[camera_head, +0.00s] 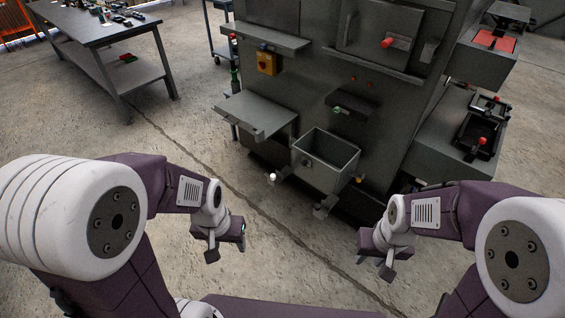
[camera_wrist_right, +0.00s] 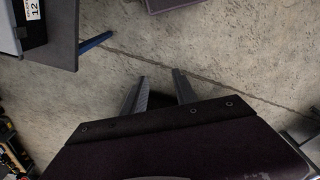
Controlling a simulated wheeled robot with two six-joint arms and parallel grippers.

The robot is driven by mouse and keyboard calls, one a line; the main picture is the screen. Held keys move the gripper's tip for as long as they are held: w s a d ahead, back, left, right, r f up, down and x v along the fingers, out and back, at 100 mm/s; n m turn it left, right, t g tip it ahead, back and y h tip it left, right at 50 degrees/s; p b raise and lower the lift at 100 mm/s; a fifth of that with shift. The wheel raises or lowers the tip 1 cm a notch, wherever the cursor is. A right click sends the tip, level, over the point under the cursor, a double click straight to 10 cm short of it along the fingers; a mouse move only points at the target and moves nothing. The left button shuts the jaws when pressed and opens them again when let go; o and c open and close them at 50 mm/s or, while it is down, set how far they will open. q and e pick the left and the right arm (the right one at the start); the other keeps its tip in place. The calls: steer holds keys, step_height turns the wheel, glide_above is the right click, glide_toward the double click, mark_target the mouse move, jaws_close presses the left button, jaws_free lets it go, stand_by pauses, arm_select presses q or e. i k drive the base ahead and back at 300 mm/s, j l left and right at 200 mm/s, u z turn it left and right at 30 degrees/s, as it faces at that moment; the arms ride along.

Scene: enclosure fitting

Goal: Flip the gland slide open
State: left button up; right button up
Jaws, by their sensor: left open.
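The dark grey enclosure (camera_head: 310,85) stands ahead in the head view, with several fittings on its front. I cannot tell for sure which small part is the gland slide. A dark block with a green-and-white end (camera_head: 338,110) is on the front face. My left gripper (camera_head: 227,250) is open and empty over the floor, in front of and left of the enclosure. My right gripper (camera_head: 377,266) is in front of the enclosure's lower right. In the right wrist view its fingers (camera_wrist_right: 160,90) are apart with only floor between them.
An open grey bin (camera_head: 325,172) and a grey shelf (camera_head: 250,112) stick out from the enclosure's front. A yellow switch box (camera_head: 266,63) and a red-handled door (camera_head: 385,35) are higher up. A workbench (camera_head: 95,28) stands at back left. The floor between is clear.

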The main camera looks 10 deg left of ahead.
mark_target(305, 161)
steer(key=i+u, duration=0.35)
steer(key=i, duration=0.2)
steer(key=i+l+u, duration=0.75)
steer(key=i, duration=0.25)
